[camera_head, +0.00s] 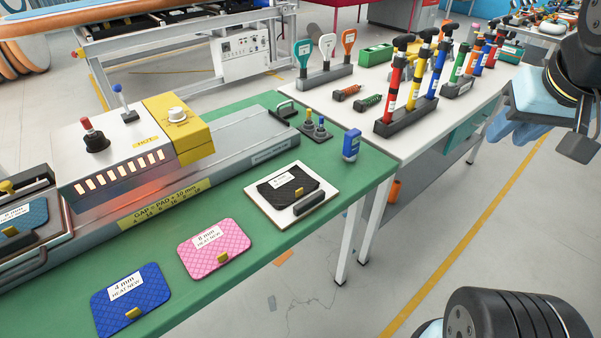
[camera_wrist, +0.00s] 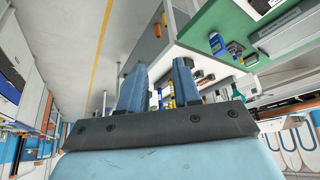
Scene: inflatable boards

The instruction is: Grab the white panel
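A flat white panel (camera_head: 260,207) lies on the green table near its right end. A black quilted pad with a white label and a yellow tab, and a dark grey bar, lie on it and cover most of it. My gripper (camera_head: 527,112) is at the upper right in the head view, well to the right of the panel and apart from it. In the wrist view its two blue fingers (camera_wrist: 159,88) stand apart with nothing held between them.
The green table (camera_head: 262,255) also bears a pink pad (camera_head: 213,248), a blue pad (camera_head: 130,298), a heater (camera_head: 120,160) with a glowing slot, and a small blue device (camera_head: 351,145). A white table (camera_head: 385,80) with coloured pumps stands behind. Floor at right is clear.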

